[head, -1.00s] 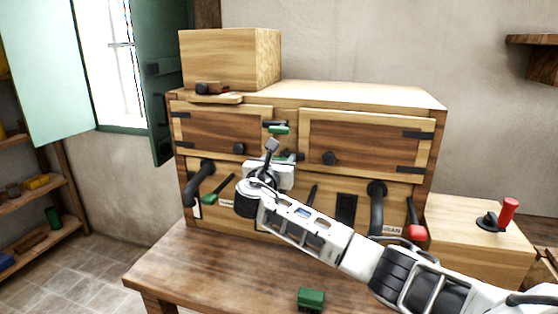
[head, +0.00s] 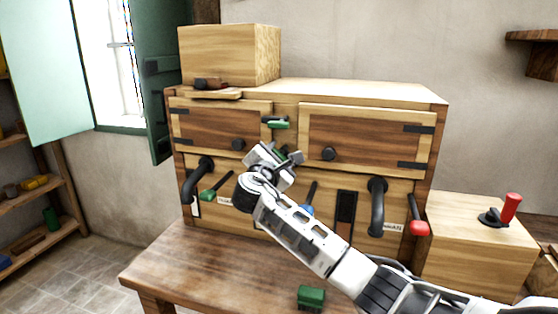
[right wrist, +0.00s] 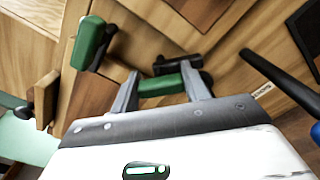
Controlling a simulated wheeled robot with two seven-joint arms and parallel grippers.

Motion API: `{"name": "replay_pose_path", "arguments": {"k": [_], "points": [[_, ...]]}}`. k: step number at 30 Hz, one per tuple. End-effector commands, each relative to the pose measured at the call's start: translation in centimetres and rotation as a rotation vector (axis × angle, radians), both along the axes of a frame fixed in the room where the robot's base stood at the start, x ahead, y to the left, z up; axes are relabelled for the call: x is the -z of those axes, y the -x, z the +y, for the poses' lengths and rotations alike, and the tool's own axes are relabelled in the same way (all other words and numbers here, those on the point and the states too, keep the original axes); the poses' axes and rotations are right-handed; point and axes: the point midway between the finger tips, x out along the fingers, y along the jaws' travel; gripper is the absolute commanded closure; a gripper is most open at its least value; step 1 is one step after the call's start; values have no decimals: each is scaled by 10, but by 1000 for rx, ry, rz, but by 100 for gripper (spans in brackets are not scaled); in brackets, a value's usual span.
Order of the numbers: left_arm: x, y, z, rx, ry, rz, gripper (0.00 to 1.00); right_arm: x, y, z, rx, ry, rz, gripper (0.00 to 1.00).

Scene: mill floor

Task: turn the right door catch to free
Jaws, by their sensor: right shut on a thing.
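Two green-handled door catches sit one above the other on the wooden post between the two cabinet doors. The upper catch (head: 277,123) lies level and is untouched; it also shows in the right wrist view (right wrist: 92,42). My right gripper (head: 288,157) is at the lower catch, with its fingers closed on the green handle of that lower catch (right wrist: 165,83). In the right wrist view this handle lies at a clear angle to the upper one. In the head view the gripper mostly hides the lower catch. My left gripper is not in view.
The right door (head: 367,140) and left door (head: 215,127) look closed. Below are a green-tipped lever (head: 215,187), a blue-tipped lever (head: 308,208), a red-tipped lever (head: 418,228) and black curved handles (head: 377,207). A green block (head: 311,296) lies on the table (head: 215,265).

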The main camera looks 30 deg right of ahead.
Motion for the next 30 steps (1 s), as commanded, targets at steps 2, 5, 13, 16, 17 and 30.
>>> {"name": "replay_pose_path", "arguments": {"k": [2,5,13,16,17,30], "points": [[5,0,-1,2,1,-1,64,4,0,1,1,-48,-53,77],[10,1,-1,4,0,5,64,5,0,1,0,-107,-120,77],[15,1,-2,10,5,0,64,5,1,0,0,-234,-270,77],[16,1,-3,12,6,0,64,5,1,0,1,-267,-310,77],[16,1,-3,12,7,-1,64,5,1,0,0,-276,-319,77],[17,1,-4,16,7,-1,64,3,1,0,0,-331,-384,77]]}}
